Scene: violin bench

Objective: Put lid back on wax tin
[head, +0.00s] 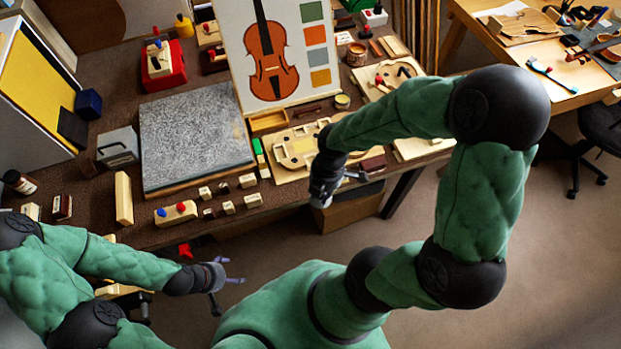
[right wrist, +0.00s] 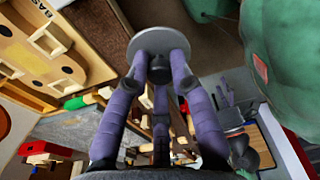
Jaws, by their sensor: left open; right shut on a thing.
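A small round tin with a pale yellow top (head: 342,101), apparently the wax tin, stands on the bench right of the violin picture. My right gripper (head: 322,192) is in front of the bench's front edge, below and left of the tin and apart from it. In the right wrist view its purple fingers (right wrist: 160,70) are shut on a flat grey round lid (right wrist: 158,40). In the head view the lid is mostly hidden by the hand. My left gripper (head: 232,273) is open and empty, low in front of the bench.
A wooden violin mould (head: 295,150) and small tray (head: 268,122) lie near the tin. A brown round pot (head: 356,54) stands behind it. A grey stone slab (head: 193,135) fills the bench's middle. Small wooden blocks (head: 228,207) line the front edge.

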